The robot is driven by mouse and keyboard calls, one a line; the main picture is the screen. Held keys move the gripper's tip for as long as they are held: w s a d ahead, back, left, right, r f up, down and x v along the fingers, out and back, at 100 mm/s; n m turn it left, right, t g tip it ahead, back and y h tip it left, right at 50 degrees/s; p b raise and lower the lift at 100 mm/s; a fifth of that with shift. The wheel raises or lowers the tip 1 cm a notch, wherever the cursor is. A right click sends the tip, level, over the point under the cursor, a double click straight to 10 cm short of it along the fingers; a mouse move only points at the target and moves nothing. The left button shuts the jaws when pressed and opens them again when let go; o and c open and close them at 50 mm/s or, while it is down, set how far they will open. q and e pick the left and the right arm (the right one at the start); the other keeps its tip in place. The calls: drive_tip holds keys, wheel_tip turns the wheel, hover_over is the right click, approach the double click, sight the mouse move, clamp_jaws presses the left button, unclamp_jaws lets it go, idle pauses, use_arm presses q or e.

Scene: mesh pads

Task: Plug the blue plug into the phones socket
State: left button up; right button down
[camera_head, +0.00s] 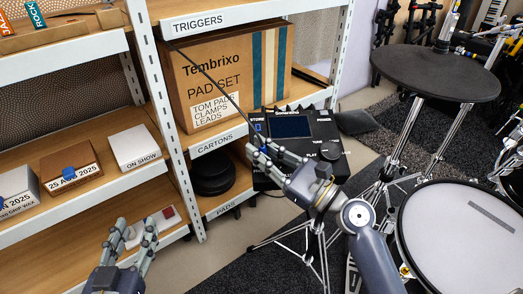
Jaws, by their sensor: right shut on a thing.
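The black drum module (330,130) with a dark blue screen stands on a chrome stand in the middle. My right gripper (262,148) is shut on the blue plug (264,150) at the module's left side; fingers hide most of the plug. A thin dark cable (213,83) runs from there up and left across the carton. I cannot make out the phones socket, nor whether the plug touches the module. My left gripper (136,232) is low at the left, fingers apart and empty, in front of the bottom shelf.
A white-framed shelf (170,130) fills the left side, with a large Tembrixo carton (222,85) and small boxes such as the white one (134,148). A black round pad (470,72) and a white drum head (465,235) crowd the right. Stand legs spread below the module.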

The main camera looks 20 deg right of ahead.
use_arm(q)
drive_tip(key=shift+w+d+r+t, duration=0.15)
drive_tip(key=shift+r+t, duration=0.25)
drive_tip(key=shift+r, duration=0.25)
drive_tip(key=shift+w+d+r+t, duration=0.1)
drive_tip(key=shift+r+t, duration=0.3)
drive_tip(key=shift+r, duration=0.25)
use_arm(e)
drive_tip(key=shift+w+f, duration=0.1)
drive_tip(key=shift+f, duration=0.25)
drive_tip(key=shift+r, duration=0.35)
drive_tip(key=shift+r+p, duration=0.3)
drive_tip(key=shift+p, duration=0.2)
drive_tip(key=shift+s+r, duration=0.2)
drive_tip(key=shift+s, duration=0.05)
drive_tip(key=shift+r+p, duration=0.2)
drive_tip(key=shift+p, duration=0.25)
use_arm(q)
drive_tip(key=s+a+f+g+y, duration=0.1)
drive_tip(key=s+f+g, duration=0.3)
drive_tip(key=f, duration=0.6)
drive_tip(key=shift+s+a+f+g, duration=0.15)
drive_tip(key=shift+a+g, duration=0.75)
drive_tip(key=shift+g, duration=0.3)
drive_tip(key=shift+s+f, duration=0.1)
drive_tip(key=shift+s, duration=0.05)
